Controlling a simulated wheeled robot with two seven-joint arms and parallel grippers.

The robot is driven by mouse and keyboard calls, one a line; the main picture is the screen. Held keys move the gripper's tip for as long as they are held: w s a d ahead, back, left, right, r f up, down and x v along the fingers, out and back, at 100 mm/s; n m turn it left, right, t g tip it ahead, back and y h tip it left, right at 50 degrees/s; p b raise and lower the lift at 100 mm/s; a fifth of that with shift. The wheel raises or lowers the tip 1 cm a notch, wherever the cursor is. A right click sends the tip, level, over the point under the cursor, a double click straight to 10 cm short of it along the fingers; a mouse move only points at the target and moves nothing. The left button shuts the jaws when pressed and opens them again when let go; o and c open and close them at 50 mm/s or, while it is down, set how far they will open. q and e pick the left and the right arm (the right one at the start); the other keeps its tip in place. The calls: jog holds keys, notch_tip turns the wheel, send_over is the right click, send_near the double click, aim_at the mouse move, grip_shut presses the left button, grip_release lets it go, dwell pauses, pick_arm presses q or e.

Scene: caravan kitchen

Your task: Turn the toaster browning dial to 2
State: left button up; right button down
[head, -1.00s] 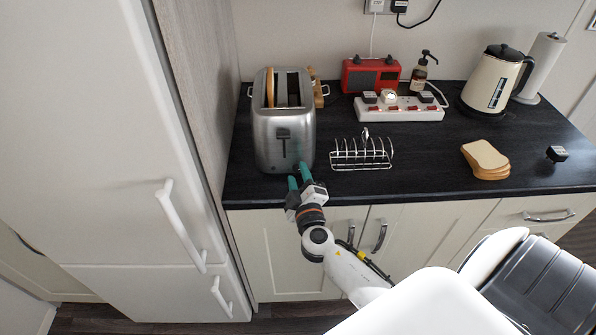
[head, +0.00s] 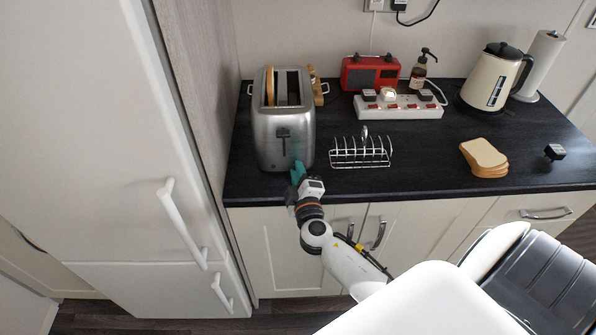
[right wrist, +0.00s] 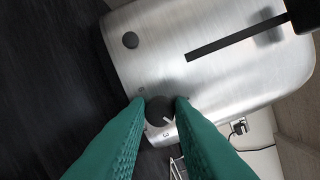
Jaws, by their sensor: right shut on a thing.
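The silver toaster (head: 283,135) stands at the left of the dark worktop, with a slice of bread in its left slot. Its front fills much of the right wrist view (right wrist: 200,50). The browning dial (right wrist: 159,111) is a dark round knob with a pale mark, low on the toaster's front. My right gripper (head: 297,172) is at the toaster's lower front. In the right wrist view its green fingers (right wrist: 160,104) are shut on the dial, one on each side. My left gripper is not in view.
A wire toast rack (head: 361,152) stands close to the right of the toaster. A red radio (head: 370,73), a white power strip (head: 398,108), a kettle (head: 492,80) and bread slices (head: 484,158) are farther right. The fridge (head: 110,130) is close on the left.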

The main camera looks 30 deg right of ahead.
jog(key=shift+n, duration=0.7)
jog(key=c, duration=1.3)
grip_release()
jog(key=shift+o, duration=0.2)
jog(key=shift+s, duration=0.1)
jog(key=b+v, duration=0.4)
jog(key=v, duration=0.8)
jog(key=shift+r, duration=0.15)
